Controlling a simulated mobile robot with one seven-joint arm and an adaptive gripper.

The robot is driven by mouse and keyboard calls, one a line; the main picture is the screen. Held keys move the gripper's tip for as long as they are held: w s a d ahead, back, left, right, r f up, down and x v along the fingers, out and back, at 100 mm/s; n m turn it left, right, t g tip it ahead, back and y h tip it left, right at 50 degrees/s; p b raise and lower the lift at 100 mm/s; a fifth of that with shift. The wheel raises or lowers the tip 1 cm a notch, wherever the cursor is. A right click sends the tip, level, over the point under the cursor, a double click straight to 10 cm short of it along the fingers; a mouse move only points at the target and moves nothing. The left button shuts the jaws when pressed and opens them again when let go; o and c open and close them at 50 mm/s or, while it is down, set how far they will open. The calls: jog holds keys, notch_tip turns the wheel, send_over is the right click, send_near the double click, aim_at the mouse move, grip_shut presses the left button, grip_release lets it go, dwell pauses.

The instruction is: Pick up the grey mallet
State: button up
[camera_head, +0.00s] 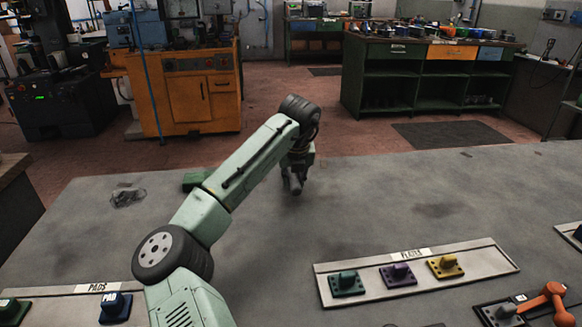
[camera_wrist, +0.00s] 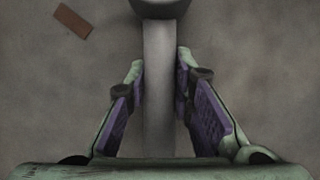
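The grey mallet shows in the wrist view as a straight grey handle (camera_wrist: 159,95) running up the middle, with a darker rounded head (camera_wrist: 160,7) cut by the top edge. My gripper (camera_wrist: 160,65) has one finger on each side of the handle. Both fingertips appear to touch the handle's sides, with purple pads facing it. In the head view my gripper (camera_head: 294,184) points down, low over the grey table (camera_head: 400,200) near its far edge. The mallet cannot be clearly made out there. Whether it rests on the table cannot be told.
A "PLATES" tray (camera_head: 405,291) with several coloured blocks lies front right. An orange-handled clamp (camera_head: 545,303) stands at the right corner. A "PADS" tray (camera_head: 67,308) is front left. A green object (camera_head: 197,180) lies behind my arm. The table's right middle is mostly clear.

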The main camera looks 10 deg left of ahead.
grip_shut()
jog(key=shift+r, duration=0.15)
